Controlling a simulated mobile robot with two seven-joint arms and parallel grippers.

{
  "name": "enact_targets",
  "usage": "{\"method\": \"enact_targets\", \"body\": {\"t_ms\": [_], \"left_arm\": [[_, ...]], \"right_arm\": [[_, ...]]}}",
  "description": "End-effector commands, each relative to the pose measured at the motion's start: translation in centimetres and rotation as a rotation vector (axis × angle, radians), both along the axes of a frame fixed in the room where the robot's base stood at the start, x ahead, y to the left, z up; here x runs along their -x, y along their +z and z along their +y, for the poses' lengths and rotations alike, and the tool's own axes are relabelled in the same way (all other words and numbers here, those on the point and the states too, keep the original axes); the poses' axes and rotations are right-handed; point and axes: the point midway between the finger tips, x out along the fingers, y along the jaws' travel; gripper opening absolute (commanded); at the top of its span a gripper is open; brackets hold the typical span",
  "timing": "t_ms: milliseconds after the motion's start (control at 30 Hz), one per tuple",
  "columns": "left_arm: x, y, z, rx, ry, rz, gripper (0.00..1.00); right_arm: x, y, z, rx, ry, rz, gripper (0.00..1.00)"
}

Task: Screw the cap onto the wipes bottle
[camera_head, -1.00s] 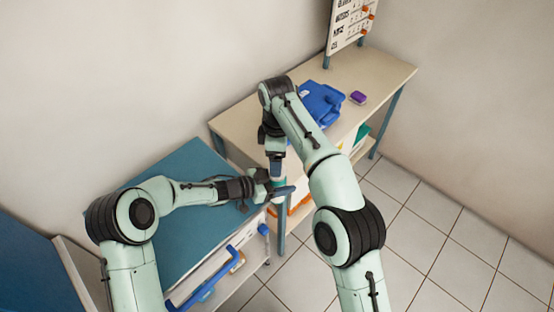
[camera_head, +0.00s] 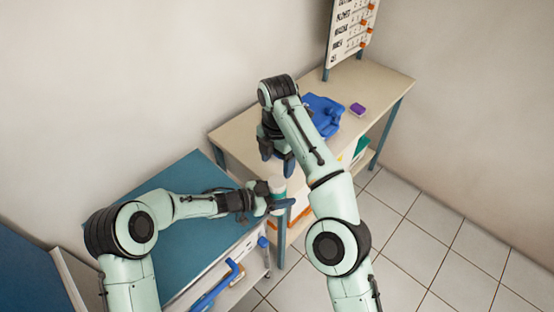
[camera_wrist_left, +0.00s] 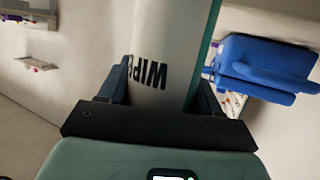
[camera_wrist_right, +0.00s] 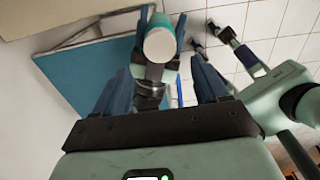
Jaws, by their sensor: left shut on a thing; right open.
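The wipes bottle (camera_head: 278,190) is pale with a teal band and stands roughly upright near the corner of the blue-topped cart. My left gripper (camera_head: 272,203) is shut on it. The left wrist view shows the bottle's lettered white side (camera_wrist_left: 152,70) between the fingers. In the right wrist view a pale round top (camera_wrist_right: 160,44), apparently the cap, sits on the bottle above a teal band; I cannot tell how tight it is. My right gripper (camera_head: 277,160) is open and empty, above and apart from the bottle, fingers pointing down.
The blue-topped cart (camera_head: 183,250) lies under my left arm. A beige table (camera_head: 372,88) behind holds a blue case (camera_head: 323,118) and a purple box (camera_head: 357,109). A sign board (camera_head: 352,32) stands at its back. Tiled floor (camera_head: 430,240) is open at right.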

Motion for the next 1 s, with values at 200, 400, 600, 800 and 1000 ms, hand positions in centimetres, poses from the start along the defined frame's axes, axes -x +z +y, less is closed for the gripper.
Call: {"method": "enact_targets", "body": {"t_ms": [200, 400, 600, 800, 1000], "left_arm": [[0.0, 0.1, 0.0, 0.001, 0.0, 0.0, 0.0], [0.0, 0.1, 0.0, 0.0, 0.0, -0.001, 0.0], [0.0, 0.1, 0.0, 0.0, 0.0, -0.001, 0.0], [0.0, 0.1, 0.0, 0.0, 0.0, -0.001, 0.0], [0.0, 0.1, 0.0, 0.0, 0.0, -0.001, 0.0]], "right_arm": [[0.0, 0.0, 0.0, 0.0, 0.0, 0.0, 0.73], [-0.1, -0.4, 0.0, 0.001, -0.001, 0.001, 0.73], [-0.1, -1.9, -0.1, 0.003, 0.0, 0.001, 0.73], [0.0, -4.6, -0.1, 0.003, 0.0, 0.003, 0.73], [0.0, -7.1, 0.0, 0.002, -0.002, 0.001, 0.73]]}}
